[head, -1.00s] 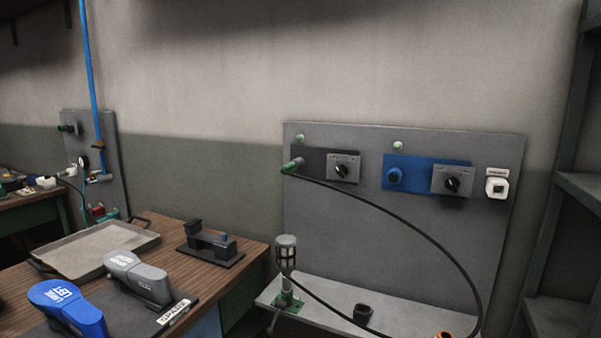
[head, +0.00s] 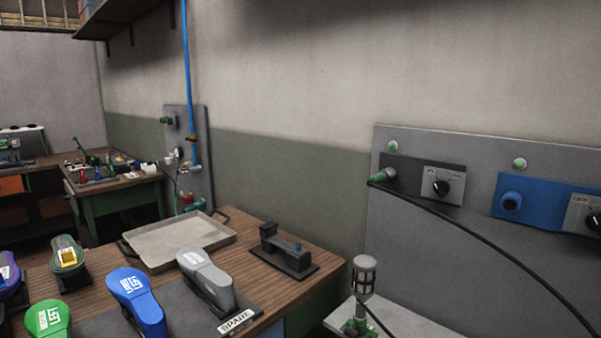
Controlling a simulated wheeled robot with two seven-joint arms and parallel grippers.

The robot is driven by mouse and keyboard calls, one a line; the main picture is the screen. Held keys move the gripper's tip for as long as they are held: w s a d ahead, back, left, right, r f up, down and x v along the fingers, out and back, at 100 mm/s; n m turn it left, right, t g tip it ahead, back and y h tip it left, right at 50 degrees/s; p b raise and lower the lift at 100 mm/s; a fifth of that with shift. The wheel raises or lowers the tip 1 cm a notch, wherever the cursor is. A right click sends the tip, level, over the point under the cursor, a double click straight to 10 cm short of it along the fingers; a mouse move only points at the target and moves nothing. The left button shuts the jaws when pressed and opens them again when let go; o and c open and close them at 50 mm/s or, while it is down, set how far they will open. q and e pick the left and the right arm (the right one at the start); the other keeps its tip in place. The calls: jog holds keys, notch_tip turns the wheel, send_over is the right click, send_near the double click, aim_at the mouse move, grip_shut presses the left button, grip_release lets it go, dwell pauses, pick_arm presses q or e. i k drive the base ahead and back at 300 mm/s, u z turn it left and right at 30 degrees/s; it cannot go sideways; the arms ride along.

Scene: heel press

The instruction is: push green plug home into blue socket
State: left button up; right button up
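The green plug (head: 384,175) is at the dark plate on the left of the grey wall panel, with a black cable running from it down to the right. I cannot tell how deep it sits there. The blue socket (head: 510,201) is on a blue plate (head: 545,206) further right on the same panel, and nothing is plugged into it. Neither of my grippers shows in the head view.
A wooden bench (head: 318,262) at the lower left holds a grey tray (head: 180,240), a black fixture (head: 284,252) and several coloured heel-shaped tools, including a blue one (head: 138,300). A caged lamp (head: 364,275) stands on a low shelf before the panel.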

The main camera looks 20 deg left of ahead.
aim_at(381, 178)
jog(key=u, duration=0.75)
jog(key=i, duration=1.15)
jog(key=u, duration=0.05)
